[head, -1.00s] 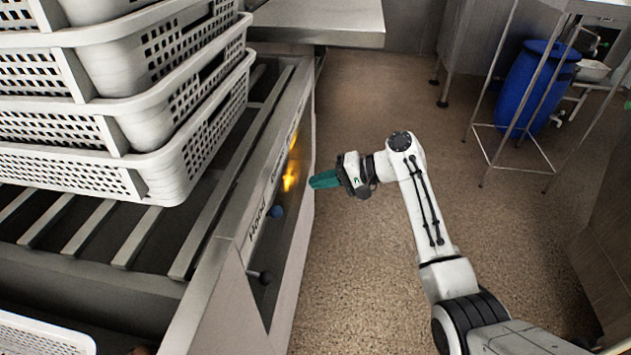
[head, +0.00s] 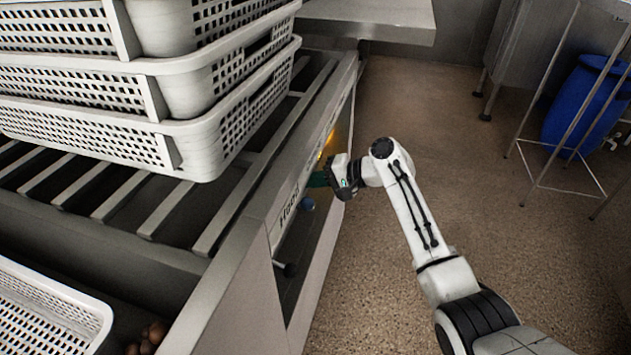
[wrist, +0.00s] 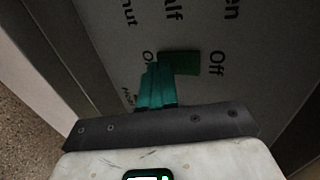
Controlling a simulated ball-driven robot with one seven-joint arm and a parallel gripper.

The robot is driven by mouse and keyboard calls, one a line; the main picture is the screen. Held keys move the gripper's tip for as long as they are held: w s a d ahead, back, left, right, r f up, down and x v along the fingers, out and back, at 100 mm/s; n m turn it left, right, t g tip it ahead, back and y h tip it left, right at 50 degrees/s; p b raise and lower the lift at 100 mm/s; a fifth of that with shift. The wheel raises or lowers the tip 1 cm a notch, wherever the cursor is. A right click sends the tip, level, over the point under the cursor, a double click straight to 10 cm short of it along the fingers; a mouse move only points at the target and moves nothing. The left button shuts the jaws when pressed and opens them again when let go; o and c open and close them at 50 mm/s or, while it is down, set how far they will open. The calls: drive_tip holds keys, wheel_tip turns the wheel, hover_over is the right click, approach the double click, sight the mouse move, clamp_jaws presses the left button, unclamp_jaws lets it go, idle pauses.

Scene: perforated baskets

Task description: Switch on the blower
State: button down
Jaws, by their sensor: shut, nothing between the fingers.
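My gripper (head: 319,180) has teal fingers, which are shut and empty. In the head view its tips are right at the side panel (head: 320,235) of the roller table, above a blue knob. In the wrist view the fingers (wrist: 156,82) reach to a dark green block (wrist: 180,63) on the panel, between a partly hidden "O…" label and "Off". The block looks like a switch. I cannot tell its position or whether the fingers touch it. Labels ending "hut", "alf" and "en" show beyond it.
The blue knob (head: 307,204) and a black knob (head: 289,269) stick out below my gripper. An orange glow (head: 328,141) shows on the panel. Stacked white perforated baskets (head: 205,130) stand on the rollers. The floor right of the table is open; a blue barrel (head: 585,105) stands far right.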

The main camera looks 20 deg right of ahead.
drive_tip(key=shift+f, duration=0.1)
drive_tip(key=shift+w+a+y+b, duration=0.15)
drive_tip(key=shift+y+b, duration=0.15)
drive_tip(key=shift+b, duration=0.1)
drive_tip(key=shift+r+p, duration=0.8)
drive_tip(key=shift+r, duration=0.1)
